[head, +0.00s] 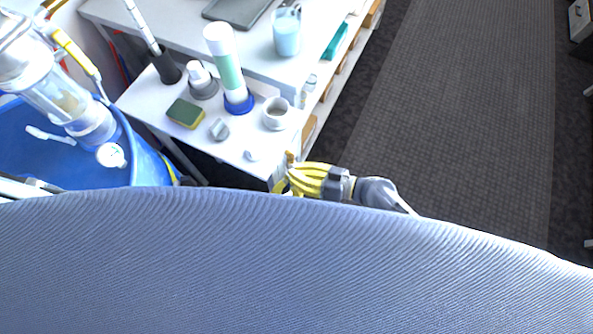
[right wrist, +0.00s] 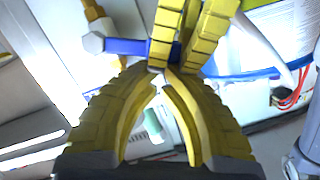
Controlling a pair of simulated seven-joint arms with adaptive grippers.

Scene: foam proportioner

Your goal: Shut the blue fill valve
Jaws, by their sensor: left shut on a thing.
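The blue handle of the fill valve (right wrist: 135,46) shows in the right wrist view as a short bar beside a pale hex nut (right wrist: 94,42) and a brass-coloured stem. My left gripper (right wrist: 176,58) comes in from the top of that view. Its yellow fingers are shut on the blue handle and hide its right end. My right gripper (right wrist: 161,75) is in the foreground, its curved fingers meeting at the tips just below the handle; I see nothing held between them. In the head view my right gripper (head: 290,180) is beside the white cart's near edge, where the valve is not clearly visible.
A white cart (head: 150,108) carries a sponge (head: 186,113), a white and green cylinder (head: 228,72) and small cups. A blue tub (head: 150,165) with a clear cylinder stands at left. A blue ribbed surface hides the foreground.

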